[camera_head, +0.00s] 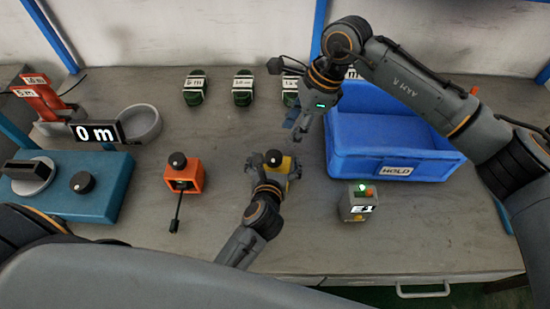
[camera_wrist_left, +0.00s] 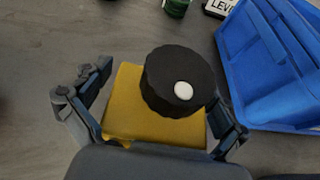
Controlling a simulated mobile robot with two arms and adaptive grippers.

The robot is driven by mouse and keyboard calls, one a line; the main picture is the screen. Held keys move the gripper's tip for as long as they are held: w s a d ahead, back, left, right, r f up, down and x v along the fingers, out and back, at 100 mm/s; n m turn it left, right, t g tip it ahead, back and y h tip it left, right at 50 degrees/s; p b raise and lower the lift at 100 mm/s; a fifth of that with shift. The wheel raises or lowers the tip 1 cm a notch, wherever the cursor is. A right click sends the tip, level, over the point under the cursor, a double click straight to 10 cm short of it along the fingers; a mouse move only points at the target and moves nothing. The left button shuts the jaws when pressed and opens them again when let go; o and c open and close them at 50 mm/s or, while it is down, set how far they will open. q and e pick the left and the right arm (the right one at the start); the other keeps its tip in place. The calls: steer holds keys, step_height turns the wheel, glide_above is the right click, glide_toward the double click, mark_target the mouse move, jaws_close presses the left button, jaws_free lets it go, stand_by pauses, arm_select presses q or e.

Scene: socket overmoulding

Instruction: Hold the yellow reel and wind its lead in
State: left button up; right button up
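The yellow reel (camera_head: 292,185) stands on the grey bench in the middle of the head view. It has a yellow body (camera_wrist_left: 135,112) and a round black knob (camera_wrist_left: 180,80) with a white dot on top. My left gripper (camera_head: 274,167) straddles the reel, one finger against each side. In the left wrist view its fingers (camera_wrist_left: 158,115) lie close along both sides of the yellow body. No lead of the yellow reel is visible. My right gripper (camera_head: 298,124) hangs beside the blue crate, behind and right of the reel, with nothing visible in it; its finger gap is unclear.
The blue crate (camera_head: 345,161) labelled HOLD is at the right, with a small grey box (camera_head: 349,211) in front. An orange reel (camera_head: 172,180) with a black lead stands left. A teal machine (camera_head: 105,195) is far left.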

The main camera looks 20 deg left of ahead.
mark_target(274, 154)
arm_select(q)
steer(key=c, duration=1)
steer(key=shift+c, duration=0.2)
arm_select(e)
steer(key=o, duration=0.6)
steer(key=shift+a, duration=0.1)
steer(key=shift+c, duration=0.2)
arm_select(q)
steer(key=shift+s+f, duration=0.1)
arm_select(e)
steer(key=a+r+n+t+h, duration=0.2)
steer(key=a+r+n+h, duration=0.15)
steer(key=n, duration=1.05)
steer(key=f, duration=0.8)
steer(key=s+f, duration=0.1)
steer(key=f, duration=0.3)
steer(key=shift+a+f, duration=0.1)
steer(key=shift+f, duration=0.15)
steer(key=shift+c, duration=0.4)
steer(key=c, duration=1.1)
